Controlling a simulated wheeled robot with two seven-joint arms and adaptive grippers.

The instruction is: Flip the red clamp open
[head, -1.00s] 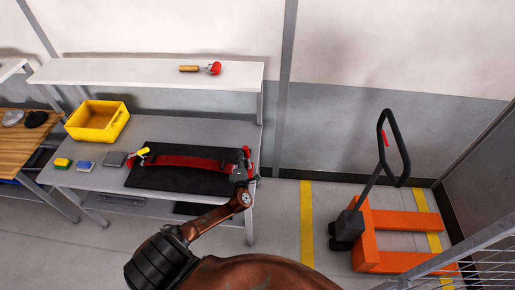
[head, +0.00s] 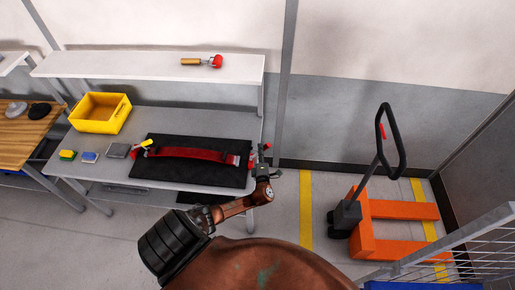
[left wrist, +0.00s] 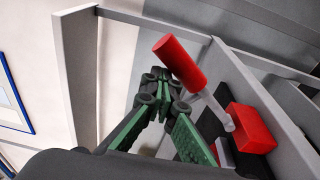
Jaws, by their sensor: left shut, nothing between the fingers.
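The red clamp (head: 251,160) is at the right end of the dark red bar (head: 190,153), which lies on a black mat. In the left wrist view its red handle (left wrist: 180,62) sticks up at a slant on a pale rod. The rod runs down to a red block (left wrist: 252,128). My left gripper (head: 262,160) is just right of the clamp, at the table's right edge. In the left wrist view the gripper (left wrist: 155,88) is shut and empty, with its tips close beside the handle. I cannot tell if they touch it. My right gripper is not in view.
A yellow bin (head: 100,112) and small blocks stand on the left of the grey table (head: 200,120). A yellow-handled part (head: 144,145) is at the bar's left end. A shelf (head: 130,65) holds a red-headed tool (head: 203,61). An orange pallet truck (head: 400,212) stands right.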

